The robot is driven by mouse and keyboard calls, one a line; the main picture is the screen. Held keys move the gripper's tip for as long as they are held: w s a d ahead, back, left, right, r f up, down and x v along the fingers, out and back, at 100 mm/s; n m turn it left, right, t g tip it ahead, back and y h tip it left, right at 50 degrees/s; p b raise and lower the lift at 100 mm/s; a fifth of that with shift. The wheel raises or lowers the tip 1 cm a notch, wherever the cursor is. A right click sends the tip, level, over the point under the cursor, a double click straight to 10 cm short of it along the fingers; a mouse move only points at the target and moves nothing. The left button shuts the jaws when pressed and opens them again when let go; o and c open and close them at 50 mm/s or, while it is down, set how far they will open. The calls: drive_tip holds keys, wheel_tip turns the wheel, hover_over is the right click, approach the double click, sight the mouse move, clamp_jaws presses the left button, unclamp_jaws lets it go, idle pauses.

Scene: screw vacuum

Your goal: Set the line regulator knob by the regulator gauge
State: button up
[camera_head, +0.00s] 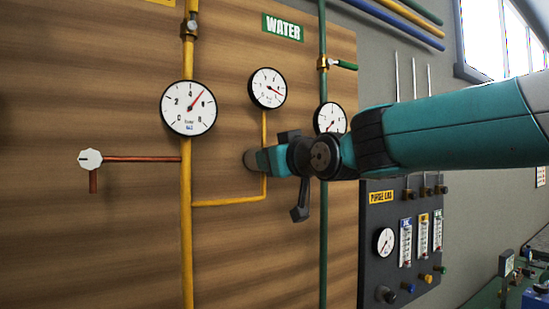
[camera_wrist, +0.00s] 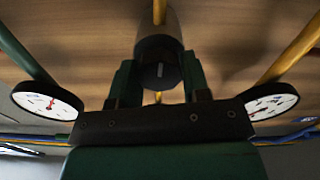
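The regulator knob (camera_wrist: 160,72) is a dark round knob on the wood panel, centred between my fingers in the wrist view. In the head view only its grey side (camera_head: 250,160) shows; the rest is hidden behind my gripper (camera_head: 263,161). My fingers in the wrist view (camera_wrist: 160,85) lie along both sides of the knob and appear to touch it. The small white gauge (camera_head: 267,88), joined by yellow pipe to the knob's place, has its needle pointing right and slightly down. I cannot tell for sure which gauge is the regulator gauge.
A larger gauge (camera_head: 189,107) on the yellow pipe has its needle up and right. Another gauge (camera_head: 330,118) sits by the green pipe (camera_head: 323,220), partly behind my arm. A white knob (camera_head: 90,159) is at left. A dark purge panel (camera_head: 400,240) stands at lower right.

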drive_tip(key=shift+f+n+b, duration=0.4)
drive_tip(key=shift+n+b, duration=0.7)
drive_tip(key=shift+b, duration=0.55)
drive_tip(key=shift+r+n+b, duration=0.15)
drive_tip(key=shift+n+b, duration=0.75)
drive_tip(key=shift+n, duration=0.3)
drive_tip(key=shift+s+r+n, duration=0.1)
drive_tip(key=shift+r+n, duration=0.1)
drive_tip(key=shift+n, duration=0.3)
drive_tip(key=o, duration=0.9)
drive_tip(key=shift+o, duration=0.2)
drive_tip(key=b+v, duration=0.8)
drive_tip(key=v, duration=0.9)
drive_tip(key=shift+b, duration=0.3)
